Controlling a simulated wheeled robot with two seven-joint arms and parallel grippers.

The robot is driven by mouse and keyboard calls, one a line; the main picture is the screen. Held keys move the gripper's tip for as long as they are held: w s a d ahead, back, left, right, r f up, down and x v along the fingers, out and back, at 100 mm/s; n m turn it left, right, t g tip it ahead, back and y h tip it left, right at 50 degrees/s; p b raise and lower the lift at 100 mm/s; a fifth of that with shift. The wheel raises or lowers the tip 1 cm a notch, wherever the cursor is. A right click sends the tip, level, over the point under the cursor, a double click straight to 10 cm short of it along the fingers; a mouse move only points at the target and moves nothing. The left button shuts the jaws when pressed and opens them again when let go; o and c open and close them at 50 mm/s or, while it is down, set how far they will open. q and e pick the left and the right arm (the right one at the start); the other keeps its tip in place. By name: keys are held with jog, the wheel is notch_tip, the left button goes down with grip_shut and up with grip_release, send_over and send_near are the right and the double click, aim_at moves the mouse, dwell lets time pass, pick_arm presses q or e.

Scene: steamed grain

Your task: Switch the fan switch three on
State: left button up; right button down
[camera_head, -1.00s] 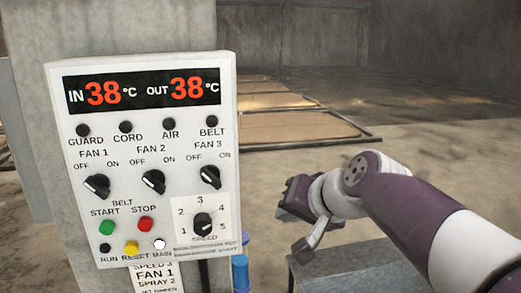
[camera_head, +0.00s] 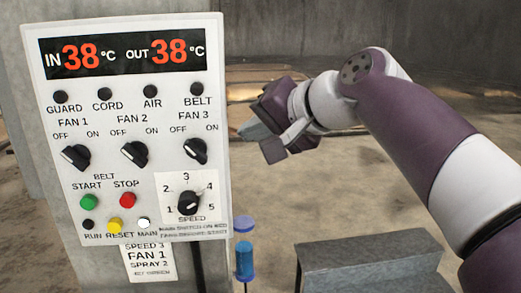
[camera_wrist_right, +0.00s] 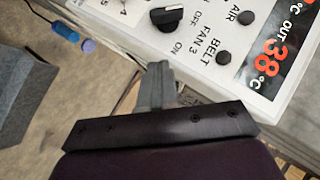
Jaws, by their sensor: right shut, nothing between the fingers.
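The white control panel (camera_head: 60,125) stands at the left of the head view. Its FAN 3 knob (camera_head: 196,151) is black with a pale pointer line, below the FAN 3 label with OFF at left and ON at right. The pointer slants toward the upper left, the OFF side. The knob also shows in the right wrist view (camera_wrist_right: 168,17). My right gripper (camera_head: 243,130) is shut and empty, just right of the panel's edge and apart from the knob. In the right wrist view its closed fingers (camera_wrist_right: 159,72) point toward the panel near the ON mark. My left gripper is not in view.
FAN 1 (camera_head: 76,157) and FAN 2 (camera_head: 134,154) knobs sit left of FAN 3. The SPEED dial (camera_head: 189,203) is below it. A grey box (camera_head: 370,265) and a blue-capped cylinder (camera_head: 244,260) stand at the lower right of the panel.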

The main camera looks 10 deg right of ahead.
aim_at(204, 155)
jog(key=w+a+f, duration=0.1)
jog(key=w+a+f+p, duration=0.1)
jog(key=a, duration=0.1)
jog(key=w+a+f+p, duration=0.1)
jog(key=a, duration=0.1)
jog(key=shift+w+f, duration=0.15)
jog(key=shift+a+f, duration=0.4)
jog(key=shift+f, duration=0.15)
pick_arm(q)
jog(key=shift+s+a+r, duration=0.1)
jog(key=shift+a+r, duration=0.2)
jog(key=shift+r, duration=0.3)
pick_arm(e)
jog(key=shift+a+f, duration=0.15)
jog(key=shift+a, duration=0.15)
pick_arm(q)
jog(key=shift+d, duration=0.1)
pick_arm(e)
jog(key=shift+d, duration=0.1)
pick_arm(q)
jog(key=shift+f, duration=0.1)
